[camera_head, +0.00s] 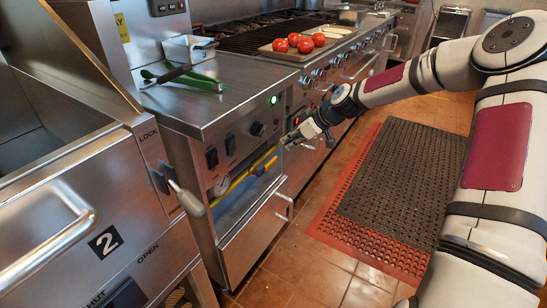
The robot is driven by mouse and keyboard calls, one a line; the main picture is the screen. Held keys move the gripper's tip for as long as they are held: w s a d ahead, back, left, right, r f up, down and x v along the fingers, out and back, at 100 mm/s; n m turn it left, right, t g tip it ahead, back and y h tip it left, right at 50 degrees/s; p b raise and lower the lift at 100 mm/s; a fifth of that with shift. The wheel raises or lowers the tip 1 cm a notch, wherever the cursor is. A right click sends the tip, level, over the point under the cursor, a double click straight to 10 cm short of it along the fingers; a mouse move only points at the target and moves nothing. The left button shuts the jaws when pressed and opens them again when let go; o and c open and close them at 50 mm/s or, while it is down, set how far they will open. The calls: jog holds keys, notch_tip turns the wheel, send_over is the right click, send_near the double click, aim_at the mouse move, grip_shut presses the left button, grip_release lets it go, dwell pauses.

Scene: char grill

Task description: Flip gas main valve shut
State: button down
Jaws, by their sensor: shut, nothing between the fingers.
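A yellow gas pipe or lever (244,177) runs slantwise across a recess in the steel front of the grill unit, with a round gauge (221,186) at its lower left. Which part of the yellow piece is the valve handle is too small to tell. My gripper (287,143) is shut and empty, at the upper right end of the yellow piece, in front of the unit. Whether it touches the yellow piece cannot be told from this view.
Black switches (211,157) and a knob (257,129) sit above the recess, and a door handle (285,208) below. Green-handled tongs (190,80) and tomatoes (293,40) lie on top. A steel cabinet (100,215) with a lever (186,198) stands left. A mat (400,180) covers the floor.

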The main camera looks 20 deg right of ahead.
aim_at(266, 166)
jog(key=shift+w+d+f, duration=0.55)
jog(key=shift+w+d, duration=0.1)
jog(key=shift+d, duration=0.1)
jog(key=b+x, duration=0.3)
jog(key=x, duration=0.7)
jog(key=shift+w+a+r, duration=0.1)
jog(key=shift+a+r, duration=0.05)
jog(key=shift+w+f+m+y, duration=0.1)
jog(key=shift+f+m+y, duration=0.2)
jog(key=shift+y, duration=0.1)
